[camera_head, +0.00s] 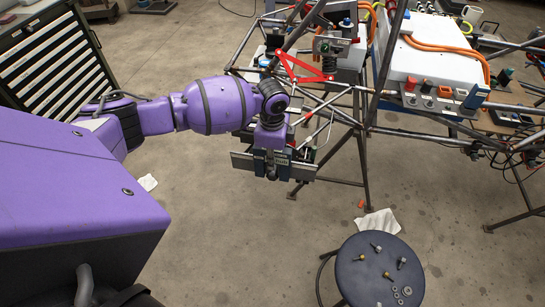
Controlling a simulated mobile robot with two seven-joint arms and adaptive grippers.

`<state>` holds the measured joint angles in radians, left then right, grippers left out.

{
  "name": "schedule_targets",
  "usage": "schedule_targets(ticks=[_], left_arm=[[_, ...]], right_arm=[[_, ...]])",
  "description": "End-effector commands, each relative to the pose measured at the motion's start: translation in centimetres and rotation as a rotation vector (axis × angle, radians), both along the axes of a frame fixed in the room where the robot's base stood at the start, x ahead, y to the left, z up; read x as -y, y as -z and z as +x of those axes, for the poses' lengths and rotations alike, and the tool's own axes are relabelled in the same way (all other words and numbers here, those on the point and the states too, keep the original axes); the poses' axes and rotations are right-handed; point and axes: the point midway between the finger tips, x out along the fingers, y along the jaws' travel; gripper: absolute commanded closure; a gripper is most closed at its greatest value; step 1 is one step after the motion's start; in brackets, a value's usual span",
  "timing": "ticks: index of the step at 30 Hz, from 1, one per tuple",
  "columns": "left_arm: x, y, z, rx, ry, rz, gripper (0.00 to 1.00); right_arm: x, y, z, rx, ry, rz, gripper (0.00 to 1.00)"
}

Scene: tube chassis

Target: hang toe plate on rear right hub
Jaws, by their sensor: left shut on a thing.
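My left gripper (270,166) is in the middle of the head view, at the end of my purple arm. It is shut on a flat grey plate that looks like the toe plate (243,161). The plate sticks out on both sides of the gripper, its long side running across the picture. The plate is in front of the near corner of the tube chassis (366,100). The rear right hub is not clearly visible; my arm and gripper cover part of that corner. I cannot tell whether the plate touches the hub. My right gripper is not in view.
A white box (428,68) with orange cables sits on the frame. A dark round stool (372,285) holds bolts and nuts. A drawer cabinet (48,65) stands at left. The floor between is mostly clear.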

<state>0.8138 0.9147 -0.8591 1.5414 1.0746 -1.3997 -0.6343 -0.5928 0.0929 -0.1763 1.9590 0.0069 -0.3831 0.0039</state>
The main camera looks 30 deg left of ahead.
Motion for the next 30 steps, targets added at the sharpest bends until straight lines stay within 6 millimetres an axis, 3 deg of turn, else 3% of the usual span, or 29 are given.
schedule_targets(ticks=[30], left_arm=[[0.08,-0.05,0.16,0.003,0.000,-0.001,1.00]], right_arm=[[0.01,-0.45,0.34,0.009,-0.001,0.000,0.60]])
